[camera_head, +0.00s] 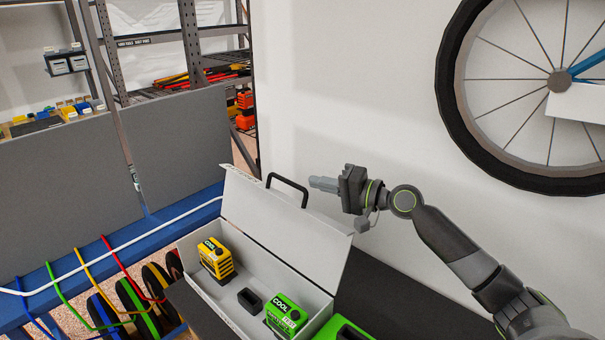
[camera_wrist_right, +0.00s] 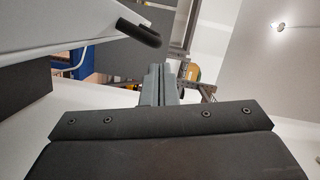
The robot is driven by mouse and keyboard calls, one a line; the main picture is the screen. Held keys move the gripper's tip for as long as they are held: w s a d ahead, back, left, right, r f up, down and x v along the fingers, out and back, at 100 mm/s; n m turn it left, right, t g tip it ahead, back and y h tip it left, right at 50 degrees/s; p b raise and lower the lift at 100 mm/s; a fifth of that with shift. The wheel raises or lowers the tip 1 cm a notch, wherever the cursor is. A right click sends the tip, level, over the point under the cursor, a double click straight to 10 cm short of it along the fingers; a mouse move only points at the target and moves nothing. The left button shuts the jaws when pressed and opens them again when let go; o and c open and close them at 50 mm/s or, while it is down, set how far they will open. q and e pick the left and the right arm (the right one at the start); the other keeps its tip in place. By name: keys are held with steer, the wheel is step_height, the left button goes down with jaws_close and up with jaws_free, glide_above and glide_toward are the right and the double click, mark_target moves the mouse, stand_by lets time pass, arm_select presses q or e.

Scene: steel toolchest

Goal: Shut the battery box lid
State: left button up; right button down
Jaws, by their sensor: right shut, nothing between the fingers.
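The white battery box (camera_head: 215,302) stands on a dark surface with its lid (camera_head: 282,232) raised and leaning back. A black handle (camera_head: 288,183) sticks up at the lid's top edge; it also shows in the right wrist view (camera_wrist_right: 139,33). Inside the box are a yellow battery (camera_head: 216,258), a green battery (camera_head: 287,315) and a small black block (camera_head: 250,300). My right gripper (camera_head: 316,183) is shut and empty. It is at the far side of the lid, just right of the handle in the head view, apparently not touching it. My left gripper does not show.
A green item (camera_head: 342,330) lies right of the box. A white wall (camera_head: 345,80) rises behind, with a bicycle wheel (camera_head: 560,80) at right. Blue-framed racks with coloured tubes (camera_head: 80,262) stand at left. The dark surface (camera_head: 400,300) right of the box is mostly bare.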

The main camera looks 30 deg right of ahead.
steer(key=p+x, duration=0.1)
steer(key=x, duration=0.4)
steer(key=shift+p, duration=0.35)
